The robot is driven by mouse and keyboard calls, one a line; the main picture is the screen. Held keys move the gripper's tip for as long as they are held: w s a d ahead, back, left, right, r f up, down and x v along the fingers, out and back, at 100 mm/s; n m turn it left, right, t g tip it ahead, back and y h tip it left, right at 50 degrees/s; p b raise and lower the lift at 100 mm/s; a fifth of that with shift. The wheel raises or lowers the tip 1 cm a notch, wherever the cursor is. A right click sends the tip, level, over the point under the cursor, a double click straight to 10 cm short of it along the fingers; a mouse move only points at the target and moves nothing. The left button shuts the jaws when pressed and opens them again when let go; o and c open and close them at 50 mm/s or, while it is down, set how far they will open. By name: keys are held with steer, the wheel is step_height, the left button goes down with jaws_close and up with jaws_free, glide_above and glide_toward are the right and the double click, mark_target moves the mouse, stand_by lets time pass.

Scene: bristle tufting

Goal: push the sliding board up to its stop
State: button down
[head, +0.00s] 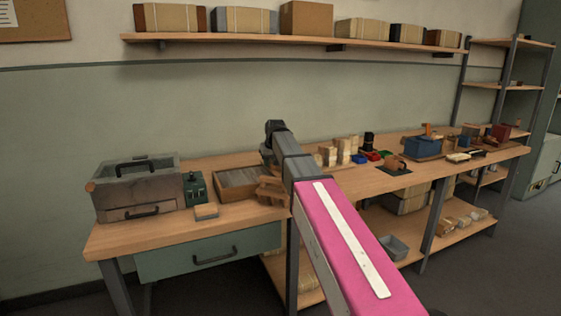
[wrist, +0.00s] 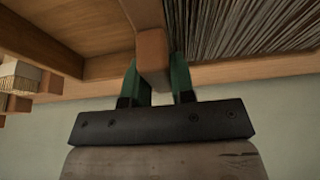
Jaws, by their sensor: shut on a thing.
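The bristle tray (head: 233,199) is a shallow wooden box on the bench, filled with grey bristles (head: 240,177). In the wrist view the bristles (wrist: 255,25) lie to the right of the sliding board (wrist: 143,12), and a bare wooden compartment (wrist: 100,65) lies to its left. The board has a wooden grip block at its near end. My gripper (wrist: 154,64) has its two green fingers on either side of this block and is shut on it. In the head view my arm hides the gripper and the board.
Bundles (head: 343,149) and a blue box (head: 423,147) stand farther right. A shelf (head: 300,43) hangs above.

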steer(key=shift+a, duration=0.25)
steer(key=c, duration=1)
jaws_free()
steer(key=shift+a, duration=0.1)
steer(key=shift+o, duration=0.2)
steer(key=shift+s, duration=0.1)
steer(key=v, duration=1)
steer(key=shift+s+r, duration=0.15)
steer(key=shift+r, duration=0.2)
